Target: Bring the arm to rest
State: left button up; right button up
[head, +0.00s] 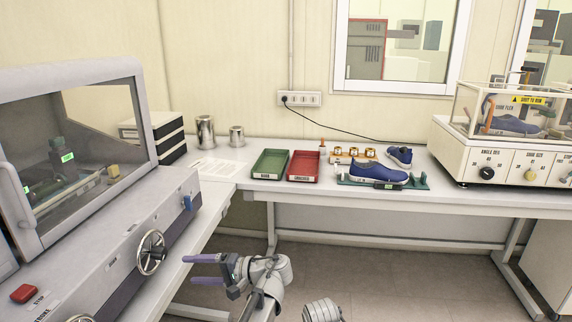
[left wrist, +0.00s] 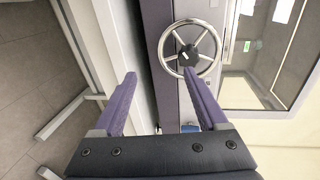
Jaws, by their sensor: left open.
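My left gripper (head: 192,269) is in the lower middle of the head view, with its two purple fingers spread apart and pointing left. It hangs in the air in front of the machine on the left, near that machine's handwheel (head: 151,252). In the left wrist view the open gripper (left wrist: 159,76) has nothing between its fingers. The handwheel (left wrist: 192,45) shows beyond the fingertips there, apart from them as far as I can tell. My right gripper is not in view.
A grey machine (head: 75,255) with a clear hood stands at the left. The back bench (head: 480,200) holds a green tray (head: 257,177), a red tray (head: 293,178), a blue shoe (head: 378,173) on a green fixture and a tester (head: 510,160). The floor (head: 400,285) in front looks clear.

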pick_arm(q)
jog(key=s+d+f+h+p, duration=0.2)
jog(key=s+d+f+h, duration=0.1)
jog(key=s+d+h, duration=0.2)
jog(key=s+d+f+m+g+h+p, duration=0.1)
jog(key=s+d+f+h, duration=0.3)
jog(key=d, duration=0.5)
jog(key=s+d+f+m+h+p, duration=0.1)
jog(key=s+d+f+h+p, duration=0.1)
jog(key=s+d+f+h, duration=0.2)
jog(key=s+d+h, duration=0.1)
jog(key=s+d, duration=0.1)
jog(key=d, duration=0.1)
jog(key=shift+d+f+g+h+p, duration=0.25)
jog(key=shift+g+h+p, duration=0.1)
jog(key=shift+g+h, duration=0.05)
